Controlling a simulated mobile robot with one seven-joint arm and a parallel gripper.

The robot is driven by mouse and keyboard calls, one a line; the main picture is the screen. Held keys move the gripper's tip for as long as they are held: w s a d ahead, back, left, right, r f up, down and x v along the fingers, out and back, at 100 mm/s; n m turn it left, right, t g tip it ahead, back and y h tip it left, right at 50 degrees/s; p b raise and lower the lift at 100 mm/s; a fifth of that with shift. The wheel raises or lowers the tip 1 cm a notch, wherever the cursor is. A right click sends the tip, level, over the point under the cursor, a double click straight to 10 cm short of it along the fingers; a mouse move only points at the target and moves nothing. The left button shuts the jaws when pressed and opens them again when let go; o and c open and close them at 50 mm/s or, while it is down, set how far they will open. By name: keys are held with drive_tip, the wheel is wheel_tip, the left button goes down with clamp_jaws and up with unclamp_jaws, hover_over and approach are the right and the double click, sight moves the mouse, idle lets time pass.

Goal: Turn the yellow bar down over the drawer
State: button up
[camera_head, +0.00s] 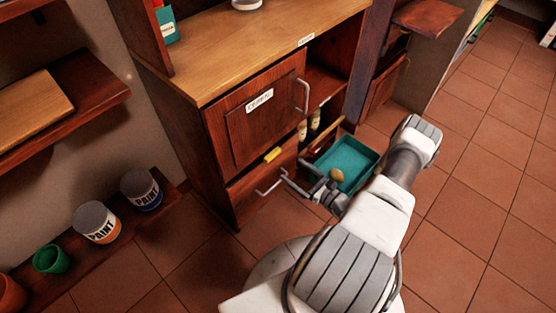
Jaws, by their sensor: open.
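The yellow bar (272,154) is a short piece on the cabinet front, just above the lower drawer (240,200). It lies nearly level, tilted slightly up to the right. The drawer has a metal handle (268,186). My gripper (284,178) is open, close to the right end of that handle and below and right of the yellow bar. It appears apart from the bar; whether it touches the handle cannot be told. My arm comes in from the lower right.
A labelled door (262,115) with a metal handle is above the drawer. A teal tray (352,158) sits right of the cabinet front, beside my wrist. Paint cans (97,222) and a green cup (50,260) stand at left. Tiled floor (480,190) is clear at right.

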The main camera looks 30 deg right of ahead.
sight(275, 156)
drive_tip(key=b+x, duration=0.1)
drive_tip(key=x, duration=0.7)
drive_tip(key=shift+w+a+b, duration=0.1)
drive_tip(key=shift+w+b, duration=0.2)
drive_tip(key=shift+b, duration=0.1)
drive_tip(key=c, duration=1.1)
drive_tip(key=shift+o, duration=0.2)
